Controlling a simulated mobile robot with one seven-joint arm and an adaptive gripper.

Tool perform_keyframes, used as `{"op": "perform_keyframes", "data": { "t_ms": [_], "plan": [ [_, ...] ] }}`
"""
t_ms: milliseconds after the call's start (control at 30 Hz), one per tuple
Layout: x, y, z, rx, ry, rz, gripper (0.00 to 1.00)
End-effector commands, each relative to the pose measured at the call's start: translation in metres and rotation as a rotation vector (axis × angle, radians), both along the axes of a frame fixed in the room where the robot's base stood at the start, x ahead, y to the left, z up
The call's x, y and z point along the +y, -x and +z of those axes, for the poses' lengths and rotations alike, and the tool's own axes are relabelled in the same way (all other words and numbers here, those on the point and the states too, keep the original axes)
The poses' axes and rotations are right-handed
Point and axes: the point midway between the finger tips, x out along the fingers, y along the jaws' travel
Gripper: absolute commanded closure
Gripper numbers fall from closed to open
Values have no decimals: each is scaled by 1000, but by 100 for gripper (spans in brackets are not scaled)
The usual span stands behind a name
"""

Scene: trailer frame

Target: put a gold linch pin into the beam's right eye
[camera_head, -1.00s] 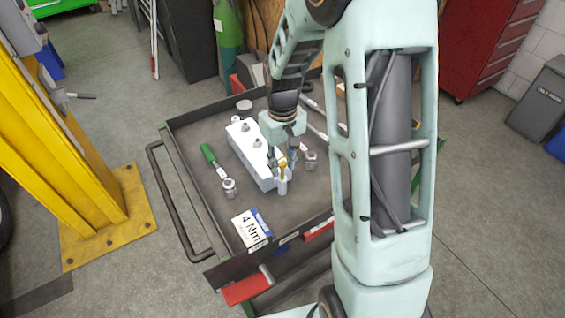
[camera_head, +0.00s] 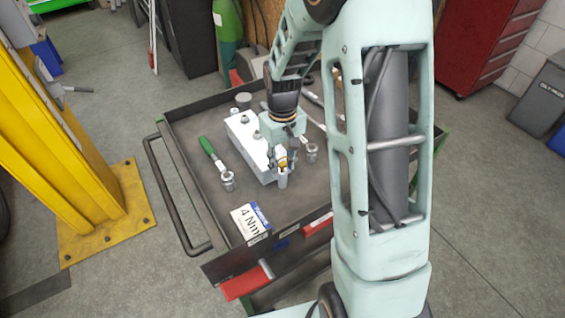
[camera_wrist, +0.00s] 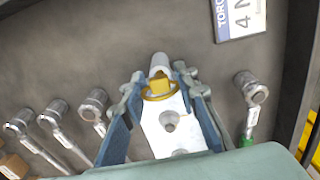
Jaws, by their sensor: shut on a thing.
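The beam is a white block (camera_head: 243,138) on the tray, with grey studs on top. A grey upright cylinder (camera_head: 283,180) stands at its near end and also shows in the wrist view (camera_wrist: 159,64). My gripper (camera_head: 283,160) is over this near end, shut on a gold linch pin (camera_head: 283,163). In the wrist view the gold pin (camera_wrist: 161,88) with its ring lies between the fingertips, right against or over the cylinder. I cannot tell whether the pin's shank is in the eye; the fingers and ring hide it.
The beam lies on a dark tray cart (camera_head: 195,205) with raised rims. A green-handled ratchet (camera_head: 213,158) lies left of the beam, and a socket tool (camera_head: 311,152) right of it. A white "4 Nm" card (camera_head: 250,220) is near the front. A yellow post (camera_head: 75,150) stands left.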

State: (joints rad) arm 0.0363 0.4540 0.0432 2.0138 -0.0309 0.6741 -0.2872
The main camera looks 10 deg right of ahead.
Motion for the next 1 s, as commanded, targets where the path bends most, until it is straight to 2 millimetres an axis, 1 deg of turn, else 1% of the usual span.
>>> {"op": "perform_keyframes", "data": {
  "t_ms": [33, 300, 600, 633, 800, 1000],
  "plan": [
    [0, 0, -3, 0, 0, 0, 92],
    [0, 0, -13, 0, 0, 0, 92],
    [0, 0, -13, 0, 0, 0, 92],
    [0, 0, -13, 0, 0, 0, 71],
    [0, 0, -13, 0, 0, 0, 53],
    [0, 0, -13, 0, 0, 0, 52]
  ]
}}
